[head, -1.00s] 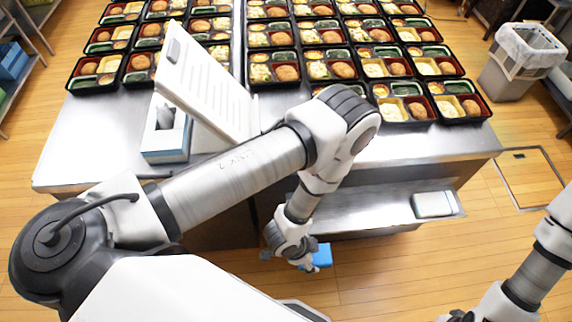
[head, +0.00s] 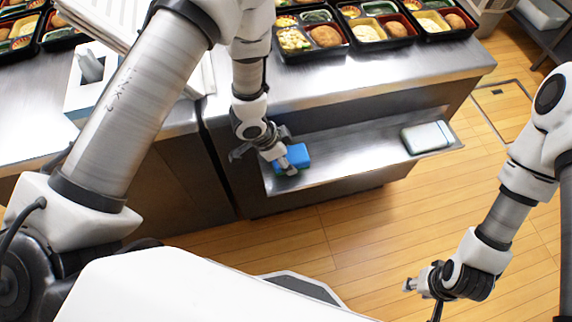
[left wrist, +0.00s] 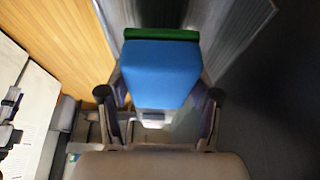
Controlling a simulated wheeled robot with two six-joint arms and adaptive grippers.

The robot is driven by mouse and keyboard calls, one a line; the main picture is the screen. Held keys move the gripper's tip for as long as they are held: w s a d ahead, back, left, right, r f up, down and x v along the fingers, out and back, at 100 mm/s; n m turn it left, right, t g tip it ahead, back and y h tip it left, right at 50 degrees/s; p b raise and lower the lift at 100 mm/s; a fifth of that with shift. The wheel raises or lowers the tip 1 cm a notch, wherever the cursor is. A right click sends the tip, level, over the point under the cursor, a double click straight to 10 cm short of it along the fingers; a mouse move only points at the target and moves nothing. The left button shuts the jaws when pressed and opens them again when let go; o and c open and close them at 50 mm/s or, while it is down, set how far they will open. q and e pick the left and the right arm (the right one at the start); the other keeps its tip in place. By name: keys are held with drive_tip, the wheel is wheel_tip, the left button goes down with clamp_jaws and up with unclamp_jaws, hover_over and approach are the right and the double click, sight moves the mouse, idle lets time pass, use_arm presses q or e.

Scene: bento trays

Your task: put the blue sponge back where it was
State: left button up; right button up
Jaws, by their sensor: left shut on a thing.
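The blue sponge (head: 297,155) has a green layer on one face. My left gripper (head: 280,160) is shut on it at the left end of the lower steel shelf (head: 345,158). In the left wrist view the blue sponge (left wrist: 160,72) sits between the two fingers (left wrist: 160,103), with its green edge at the far side. I cannot tell whether the sponge touches the shelf. My right gripper (head: 422,296) is empty over the floor at the lower right, with its fingers apart.
A white box-like item (head: 426,138) lies at the shelf's right end; the shelf between it and the sponge is bare. Filled bento trays (head: 310,36) stand on the steel counter (head: 375,75) above.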

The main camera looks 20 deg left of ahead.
use_arm(q)
wheel_tip(320, 180, down, 4)
drive_tip(key=b, duration=0.4)
drive_tip(key=shift+w+r, duration=0.1)
drive_tip(key=shift+w, duration=0.05)
drive_tip(key=shift+r, duration=0.2)
drive_tip(key=shift+f, duration=0.1)
drive_tip(key=o, duration=1.3)
